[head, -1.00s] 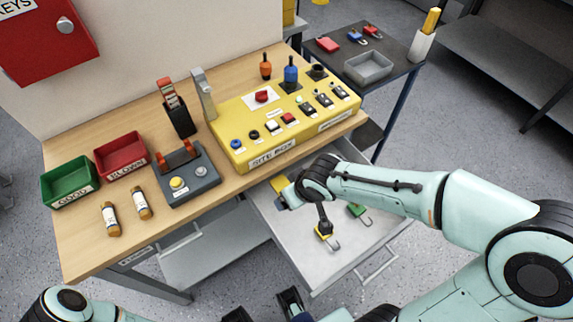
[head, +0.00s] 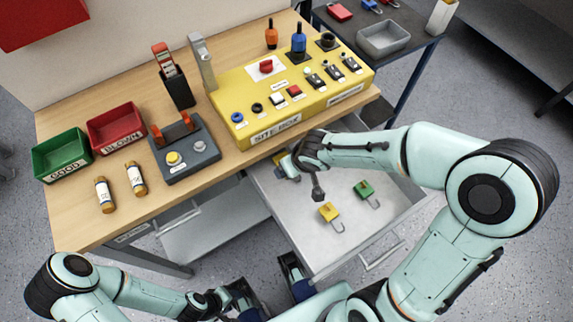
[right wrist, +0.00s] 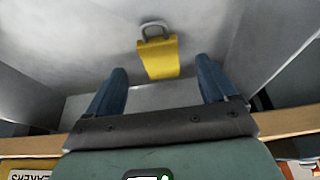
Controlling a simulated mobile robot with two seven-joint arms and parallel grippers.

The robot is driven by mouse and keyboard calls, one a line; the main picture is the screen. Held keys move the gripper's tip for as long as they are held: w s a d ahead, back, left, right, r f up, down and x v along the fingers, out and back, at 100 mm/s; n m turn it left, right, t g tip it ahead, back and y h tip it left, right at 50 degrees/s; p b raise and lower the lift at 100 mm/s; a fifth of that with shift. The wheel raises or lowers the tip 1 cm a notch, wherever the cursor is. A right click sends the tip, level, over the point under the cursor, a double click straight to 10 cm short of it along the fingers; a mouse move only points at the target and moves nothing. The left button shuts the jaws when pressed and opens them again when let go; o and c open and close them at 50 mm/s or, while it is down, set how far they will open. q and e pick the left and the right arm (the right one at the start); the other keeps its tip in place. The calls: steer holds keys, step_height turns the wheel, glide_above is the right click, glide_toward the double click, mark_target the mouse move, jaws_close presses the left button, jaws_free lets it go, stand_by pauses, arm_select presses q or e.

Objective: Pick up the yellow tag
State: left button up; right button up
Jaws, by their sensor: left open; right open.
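The yellow tag (head: 328,211), a small yellow body with a grey loop, lies in the open grey drawer. In the right wrist view the yellow tag (right wrist: 158,58) is beyond the fingertips, near the middle between them, with its loop pointing away. My right gripper (right wrist: 161,72) is open, with nothing between its blue fingers. My left gripper (head: 272,293) is open and empty at the bottom, in front of the drawer.
A green tag (head: 365,190) lies in the drawer (head: 310,250), right of the yellow one. The yellow site box (head: 240,100) and the worktop edge stand behind and above the drawer. A drawer handle (head: 384,254) sticks out at the front. Bare drawer floor surrounds the tags.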

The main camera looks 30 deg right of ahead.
steer(key=b+x, duration=0.1)
steer(key=x, duration=0.3)
steer(key=c, duration=1.1)
steer(key=shift+r, duration=0.1)
